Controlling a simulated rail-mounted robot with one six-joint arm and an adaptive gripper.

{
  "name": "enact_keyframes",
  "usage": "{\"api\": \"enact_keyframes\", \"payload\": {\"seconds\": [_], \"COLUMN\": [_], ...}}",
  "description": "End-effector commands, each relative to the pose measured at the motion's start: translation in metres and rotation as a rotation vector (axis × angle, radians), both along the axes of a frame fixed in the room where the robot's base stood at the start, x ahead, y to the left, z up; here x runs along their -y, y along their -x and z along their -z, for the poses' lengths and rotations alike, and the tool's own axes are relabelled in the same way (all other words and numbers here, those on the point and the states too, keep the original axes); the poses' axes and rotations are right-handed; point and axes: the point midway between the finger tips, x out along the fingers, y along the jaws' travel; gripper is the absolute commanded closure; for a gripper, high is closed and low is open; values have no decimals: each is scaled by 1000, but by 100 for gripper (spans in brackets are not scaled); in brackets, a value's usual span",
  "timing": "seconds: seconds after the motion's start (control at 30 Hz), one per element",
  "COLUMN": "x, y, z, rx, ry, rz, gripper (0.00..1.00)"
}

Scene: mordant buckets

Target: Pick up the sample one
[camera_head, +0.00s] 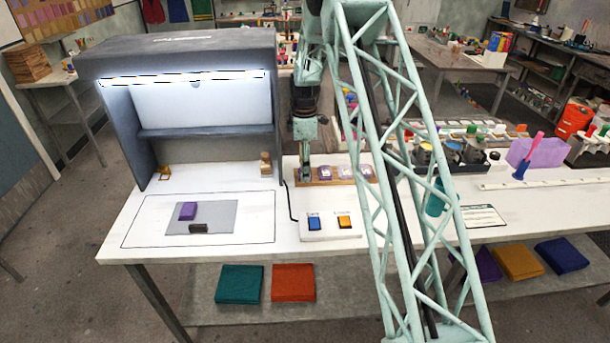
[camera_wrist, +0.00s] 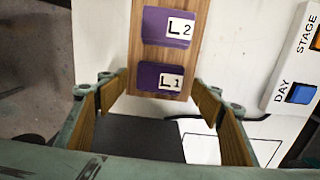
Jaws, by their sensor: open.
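Sample one is a purple block with a white "L1" label (camera_wrist: 165,79). It sits at the near end of a wooden rack (camera_wrist: 203,25) in the wrist view, with the purple "L2" block (camera_wrist: 168,27) beyond it. In the head view, several labelled purple blocks (camera_head: 346,172) stand on the rack, right of my gripper (camera_head: 304,176). In the wrist view my gripper (camera_wrist: 160,84) is open and empty; its tan-padded fingers lie either side of L1's near end. I cannot tell its height above the block.
A grey light booth (camera_head: 205,150) stands left of my gripper. In front of it, a grey mat (camera_head: 220,217) carries a purple block (camera_head: 188,210) and a dark block (camera_head: 198,228). A button box (camera_head: 330,233) stands in front of the rack.

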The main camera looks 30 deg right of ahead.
Motion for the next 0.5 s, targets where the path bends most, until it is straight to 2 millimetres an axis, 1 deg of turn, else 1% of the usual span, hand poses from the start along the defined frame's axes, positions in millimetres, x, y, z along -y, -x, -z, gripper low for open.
{"api": "enact_keyframes", "payload": {"seconds": [0.03,0.17,0.5], "x": [0,0,0], "y": [0,0,0], "z": [5,11,12], "rx": [-1,-1,0], "ry": [0,0,0], "rz": [0,0,0], "gripper": [40,40,40]}}
